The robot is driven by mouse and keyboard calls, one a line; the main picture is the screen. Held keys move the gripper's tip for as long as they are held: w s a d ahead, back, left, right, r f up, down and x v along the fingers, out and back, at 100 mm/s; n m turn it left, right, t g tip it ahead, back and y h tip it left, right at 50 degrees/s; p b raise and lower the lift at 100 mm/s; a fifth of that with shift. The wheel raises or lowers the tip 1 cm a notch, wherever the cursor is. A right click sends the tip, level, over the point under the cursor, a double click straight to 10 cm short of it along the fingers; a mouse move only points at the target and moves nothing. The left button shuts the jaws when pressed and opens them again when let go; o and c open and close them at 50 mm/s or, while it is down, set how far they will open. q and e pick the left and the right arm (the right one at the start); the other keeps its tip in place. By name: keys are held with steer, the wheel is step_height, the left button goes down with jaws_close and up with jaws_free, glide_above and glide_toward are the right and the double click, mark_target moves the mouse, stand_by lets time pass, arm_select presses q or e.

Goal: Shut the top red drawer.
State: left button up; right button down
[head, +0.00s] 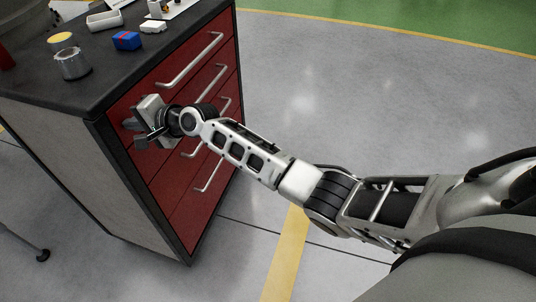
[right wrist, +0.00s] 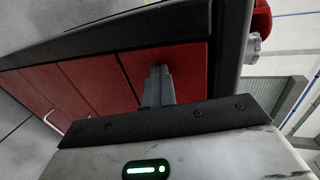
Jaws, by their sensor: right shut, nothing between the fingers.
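The top red drawer (head: 180,62) is the uppermost front on a dark-framed cabinet and has a long silver bar handle (head: 192,66). Its front looks about flush with the drawers below. My right gripper (head: 138,132) is shut and empty, at the left end of the top drawer front, beside the handle. In the right wrist view, the closed fingers (right wrist: 157,84) point at the red top drawer panel (right wrist: 190,66) and seem to be at or very near it. Exact contact cannot be told. My left gripper is not in view.
Several lower drawers with bar handles (head: 210,174) sit below. The grey floor (head: 370,95) to the right is clear.

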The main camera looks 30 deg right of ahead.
steer(key=shift+w+a+r, duration=0.1)
steer(key=shift+w+r, duration=0.05)
steer(key=shift+r, duration=0.15)
